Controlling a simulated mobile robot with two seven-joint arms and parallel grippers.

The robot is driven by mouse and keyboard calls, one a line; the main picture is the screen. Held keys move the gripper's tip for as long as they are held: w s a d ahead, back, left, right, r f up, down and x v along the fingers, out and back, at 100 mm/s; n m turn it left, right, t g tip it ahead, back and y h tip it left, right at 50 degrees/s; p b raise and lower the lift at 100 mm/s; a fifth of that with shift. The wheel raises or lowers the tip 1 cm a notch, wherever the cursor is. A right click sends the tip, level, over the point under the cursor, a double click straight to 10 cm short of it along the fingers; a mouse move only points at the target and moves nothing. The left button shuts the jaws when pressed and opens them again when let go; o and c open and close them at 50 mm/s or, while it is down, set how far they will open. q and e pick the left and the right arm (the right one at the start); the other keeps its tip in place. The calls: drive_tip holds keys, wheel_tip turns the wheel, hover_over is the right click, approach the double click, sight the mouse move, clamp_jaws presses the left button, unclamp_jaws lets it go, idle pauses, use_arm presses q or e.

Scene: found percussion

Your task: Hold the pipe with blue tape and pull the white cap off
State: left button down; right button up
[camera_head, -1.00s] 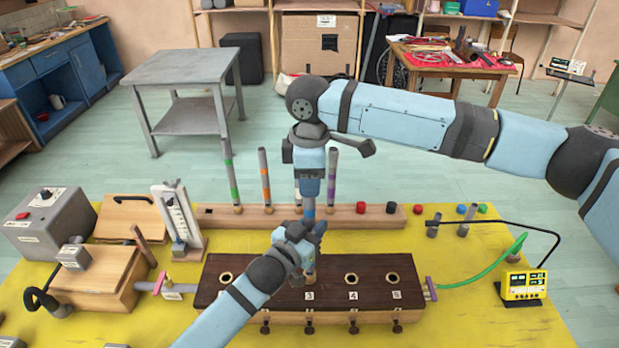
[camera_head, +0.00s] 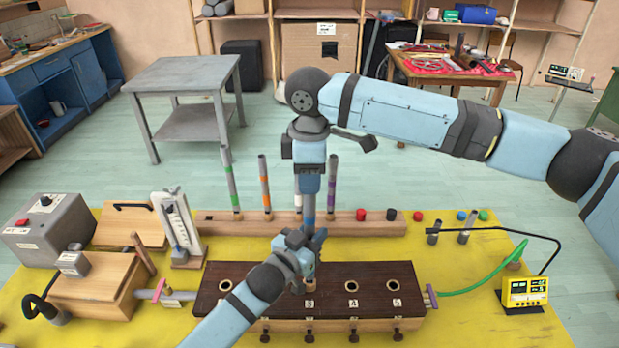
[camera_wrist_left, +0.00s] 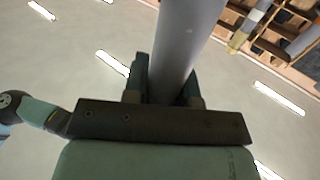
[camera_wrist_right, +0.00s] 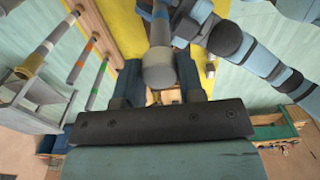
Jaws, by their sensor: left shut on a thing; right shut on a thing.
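The pipe (camera_head: 308,209) stands upright in the middle of the head view, above the dark-topped block. My left gripper (camera_head: 308,243) is shut around its lower part; the grey pipe (camera_wrist_left: 184,45) also runs between the fingers in the left wrist view. My right gripper (camera_head: 308,190) is above, pointing down and shut at the pipe's top end.
The dark-topped block (camera_head: 235,303) has several round holes. Behind it, a long wooden rack (camera_head: 365,226) holds upright pipes with coloured bands. A yellow meter (camera_head: 524,291) is at right, with a grey box (camera_head: 48,232) at left. Yellow tabletop is clear at front right.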

drive_tip(key=shift+r, duration=0.1)
drive_tip(key=shift+r, duration=1.4)
use_arm(q)
drive_tip(key=c, duration=0.8)
unclamp_jaws()
drive_tip(key=shift+c, duration=0.2)
